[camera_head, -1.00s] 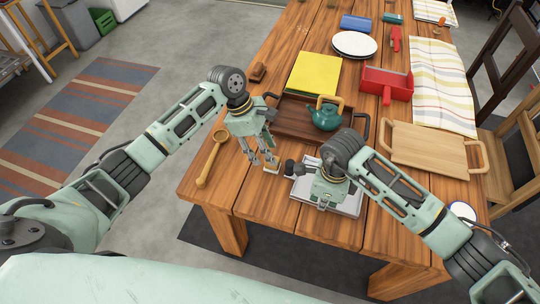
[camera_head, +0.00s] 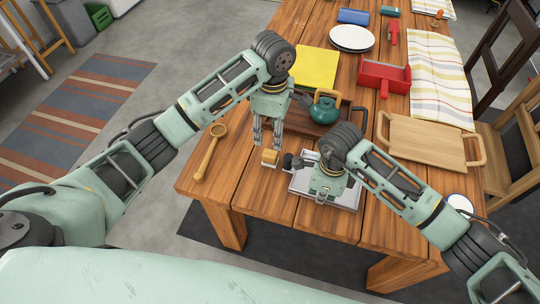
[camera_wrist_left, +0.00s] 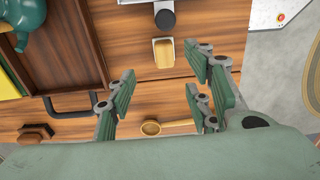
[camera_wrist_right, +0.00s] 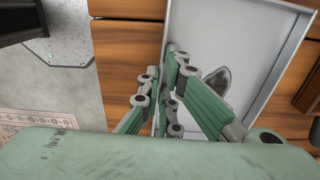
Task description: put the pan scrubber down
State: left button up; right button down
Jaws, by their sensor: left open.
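The pan scrubber, a small tan block with a pale edge (camera_head: 270,156), sits on the wooden table near its front edge. It also shows in the left wrist view (camera_wrist_left: 163,52), apart from the fingers. My left gripper (camera_head: 266,143) points down just behind the scrubber in the head view; its fingers are spread and empty. My right gripper (camera_head: 325,198) is low over a grey metal tray (camera_head: 346,206). Its fingers (camera_wrist_right: 168,100) look close together in the right wrist view, and I cannot tell whether they are shut.
A dark round knob (camera_wrist_left: 165,19) is close beside the scrubber. A wooden ladle (camera_head: 210,152) lies to the left. A brown tray (camera_head: 300,117) with a green teapot (camera_head: 324,107) is behind, and a wooden board (camera_head: 428,142) to the right. Bare table lies between ladle and scrubber.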

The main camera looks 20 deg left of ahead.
aim_at(270, 153)
pick_arm(q)
jog(key=f, duration=0.5)
jog(key=shift+a+f, duration=0.1)
jog(key=shift+a, duration=0.1)
jog(key=shift+s+f, duration=0.15)
jog(key=shift+f, duration=1.25)
jog(key=shift+s+f, duration=0.15)
jog(key=shift+f, duration=1.2)
jog(key=shift+c, duration=0.2)
grip_shut()
